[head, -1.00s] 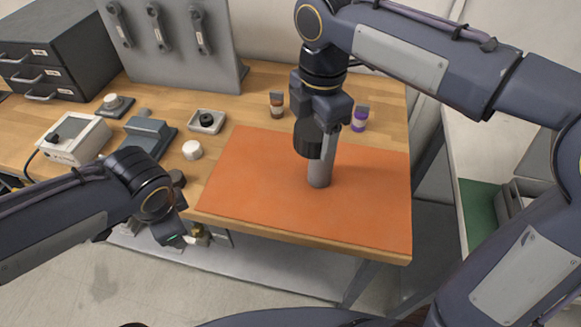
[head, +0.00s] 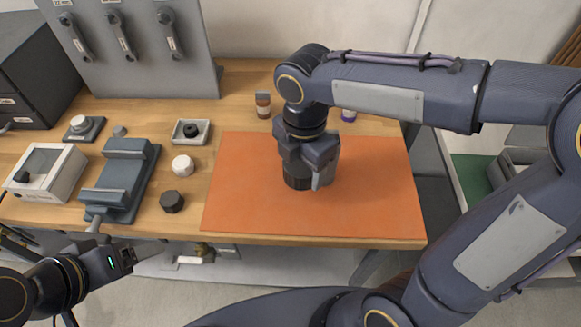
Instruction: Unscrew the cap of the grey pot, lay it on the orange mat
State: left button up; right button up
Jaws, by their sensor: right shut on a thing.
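My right gripper (head: 312,178) is low over the orange mat (head: 370,190), pointing down. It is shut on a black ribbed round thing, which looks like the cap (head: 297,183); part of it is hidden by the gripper. The cap is at or just above the mat, and I cannot tell if it touches. I cannot make out the grey pot for sure in the head view. My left gripper (head: 150,247) is at the lower left, in front of the bench edge, and its fingers do not show clearly enough to tell their state.
A grey vise (head: 120,180), a white box (head: 45,172), a dark knob (head: 172,201), a white round piece (head: 182,165) and a small tray (head: 192,131) stand left of the mat. A brown bottle (head: 263,105) and a purple one (head: 348,115) stand behind it. The mat's right part is free.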

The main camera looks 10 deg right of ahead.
jog(key=w+f, duration=0.4)
jog(key=w+a+f, duration=0.1)
jog(key=w+f, duration=0.1)
jog(key=f, duration=0.1)
jog(key=shift+w+a, duration=0.1)
jog(key=shift+w, duration=0.2)
jog(key=shift+f, duration=1.4)
jog(key=shift+f, duration=0.2)
jog(key=o, duration=1.1)
notch_tip(320, 180, up, 12)
jog(key=shift+r+p, duration=0.25)
jog(key=shift+p, duration=0.1)
